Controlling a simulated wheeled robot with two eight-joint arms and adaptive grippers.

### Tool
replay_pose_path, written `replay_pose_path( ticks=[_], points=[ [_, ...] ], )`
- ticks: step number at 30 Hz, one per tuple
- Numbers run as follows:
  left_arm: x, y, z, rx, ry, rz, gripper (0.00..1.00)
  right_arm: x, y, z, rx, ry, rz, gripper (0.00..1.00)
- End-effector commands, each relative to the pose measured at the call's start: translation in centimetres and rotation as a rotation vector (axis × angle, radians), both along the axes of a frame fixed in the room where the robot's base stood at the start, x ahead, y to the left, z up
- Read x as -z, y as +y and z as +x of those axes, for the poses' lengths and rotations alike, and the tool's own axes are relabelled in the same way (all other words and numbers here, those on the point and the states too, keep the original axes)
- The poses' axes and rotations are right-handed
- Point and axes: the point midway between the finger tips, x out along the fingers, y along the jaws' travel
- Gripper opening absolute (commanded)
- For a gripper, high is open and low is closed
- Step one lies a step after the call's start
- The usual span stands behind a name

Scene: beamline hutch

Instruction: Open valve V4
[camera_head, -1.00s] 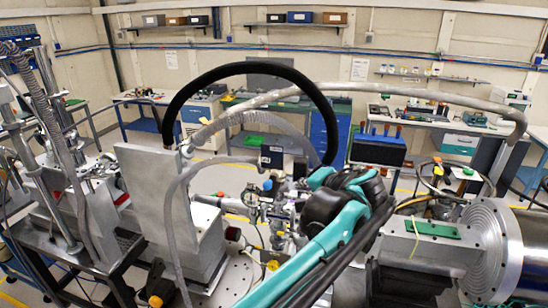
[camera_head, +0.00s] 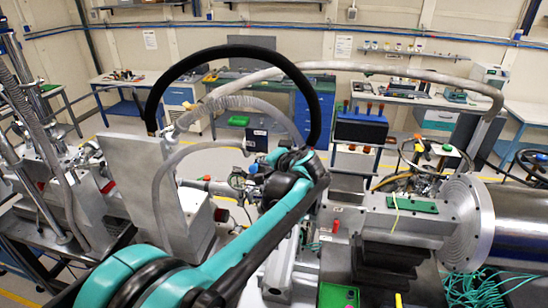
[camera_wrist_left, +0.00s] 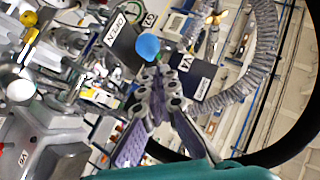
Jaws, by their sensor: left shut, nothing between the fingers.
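The V4 label (camera_wrist_left: 185,62) is on a dark plate in the left wrist view. A round blue knob (camera_wrist_left: 147,46) with a green part below it stands just left of that plate. An OPEN label (camera_wrist_left: 113,31) is up and left of the knob. My left gripper (camera_wrist_left: 156,80) is shut and empty, its tips just below the knob in the picture. I cannot tell if they touch it. In the head view my left wrist (camera_head: 290,170) is over the valve cluster and hides much of it. My right gripper is not in view.
A thick black hose (camera_head: 247,50) and a grey corrugated hose (camera_head: 235,103) arch over the cluster. A tall grey metal plate (camera_head: 135,185) stands left. A flanged steel chamber (camera_head: 470,225) is at right. Metal fittings and a V6 label (camera_wrist_left: 23,157) crowd the wrist view's left.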

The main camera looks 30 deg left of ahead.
Motion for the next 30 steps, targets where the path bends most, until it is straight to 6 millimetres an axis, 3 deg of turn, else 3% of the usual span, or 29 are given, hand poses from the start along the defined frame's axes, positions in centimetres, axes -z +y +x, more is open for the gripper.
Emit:
replay_pose_path(
  ticks=[14,22,30],
  points=[
    [0.5,0.5,-0.2,0.0,0.0,-0.001,0.0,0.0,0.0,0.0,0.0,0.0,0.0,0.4],
    [2.8,1.0,-1.2,-0.002,0.001,-0.002,0.0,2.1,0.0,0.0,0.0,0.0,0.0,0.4],
    [2.5,1.0,-1.2,-0.001,0.0,-0.001,0.0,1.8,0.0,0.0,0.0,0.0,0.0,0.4]
  ],
)
